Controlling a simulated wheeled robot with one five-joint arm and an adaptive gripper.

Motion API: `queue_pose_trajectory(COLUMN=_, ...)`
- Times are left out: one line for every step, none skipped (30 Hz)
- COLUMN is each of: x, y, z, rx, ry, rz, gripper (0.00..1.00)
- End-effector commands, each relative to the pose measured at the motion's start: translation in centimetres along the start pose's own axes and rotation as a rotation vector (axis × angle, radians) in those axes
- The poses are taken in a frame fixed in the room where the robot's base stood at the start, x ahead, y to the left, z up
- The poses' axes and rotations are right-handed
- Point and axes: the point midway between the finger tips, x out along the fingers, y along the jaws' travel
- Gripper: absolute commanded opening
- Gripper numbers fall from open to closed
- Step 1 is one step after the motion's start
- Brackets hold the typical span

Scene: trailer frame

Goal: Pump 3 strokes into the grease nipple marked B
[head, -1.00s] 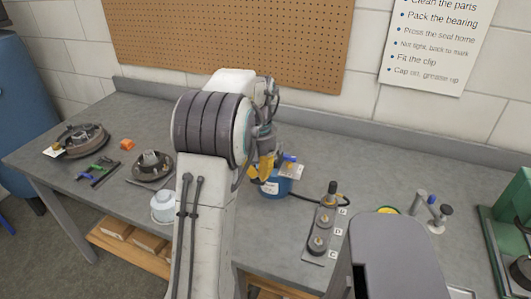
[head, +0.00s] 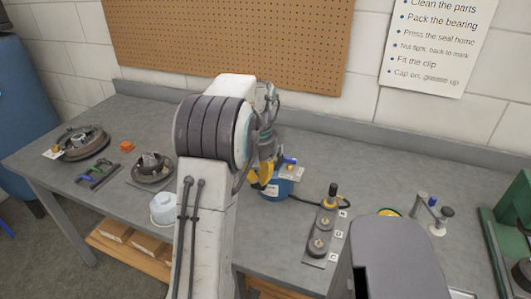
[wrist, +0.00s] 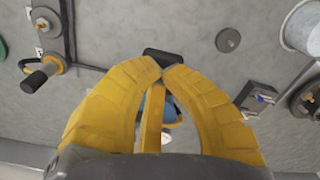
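The blue grease pump (head: 277,188) stands on the bench behind my arm. A dark hose runs from it to a coupler with a black grip (head: 332,192) on the far end of the nipple plate (head: 312,258). The coupler is nearest the topmost tag, which seems to read A. The B tag (head: 338,233) is by the middle nipple, which looks bare. My gripper (wrist: 162,68) is at the pump, its yellow fingertips drawn together around a yellow lever (wrist: 150,122) with a black end (wrist: 163,56). The fingers partly hide the lever contact. The coupler also shows in the wrist view (wrist: 52,66).
A small stand (head: 433,215) and a green machine (head: 510,225) are at the right. Bare bench lies behind the plate.

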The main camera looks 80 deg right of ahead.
Motion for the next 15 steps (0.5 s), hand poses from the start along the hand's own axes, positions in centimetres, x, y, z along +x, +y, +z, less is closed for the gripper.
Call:
queue_pose_trajectory(x=-0.4, y=0.0, z=0.0, rx=0.000, ry=-0.001, rz=0.000, gripper=0.00)
queue_pose_trajectory(x=-0.6, y=0.1, z=-0.1, rx=0.000, ry=0.000, rz=0.000, gripper=0.00)
queue_pose_trajectory(x=-0.9, y=0.1, z=-0.1, rx=0.000, ry=0.000, rz=0.000, gripper=0.00)
queue_pose_trajectory(x=-1.1, y=0.1, z=-0.1, rx=0.000, ry=0.000, rz=0.000, gripper=0.00)
queue_pose_trajectory(x=-1.4, y=0.1, z=-0.2, rx=0.000, ry=0.000, rz=0.000, gripper=0.00)
queue_pose_trajectory(x=-1.7, y=0.1, z=-0.2, rx=0.000, ry=0.001, rz=0.000, gripper=0.00)
queue_pose_trajectory(x=-1.9, y=0.2, z=-0.3, rx=0.000, ry=0.001, rz=0.000, gripper=0.00)
queue_pose_trajectory(x=-2.2, y=0.2, z=-0.3, rx=0.000, ry=0.001, rz=0.000, gripper=0.00)
queue_pose_trajectory(x=-2.5, y=0.2, z=-0.3, rx=0.000, ry=0.001, rz=0.000, gripper=0.00)
queue_pose_trajectory(x=-2.7, y=0.2, z=-0.4, rx=0.000, ry=0.001, rz=0.000, gripper=0.00)
queue_pose_trajectory(x=-2.9, y=0.2, z=-0.4, rx=0.000, ry=0.000, rz=0.000, gripper=0.00)
queue_pose_trajectory(x=-3.2, y=0.3, z=-0.5, rx=0.000, ry=0.000, rz=0.000, gripper=0.00)
queue_pose_trajectory(x=-3.4, y=0.3, z=-0.5, rx=0.000, ry=0.000, rz=0.000, gripper=0.00)
queue_pose_trajectory(x=-3.6, y=0.3, z=-0.5, rx=0.000, ry=0.000, rz=0.000, gripper=0.00)
queue_pose_trajectory(x=-3.9, y=0.3, z=-0.6, rx=0.000, ry=0.000, rz=0.000, gripper=0.00)
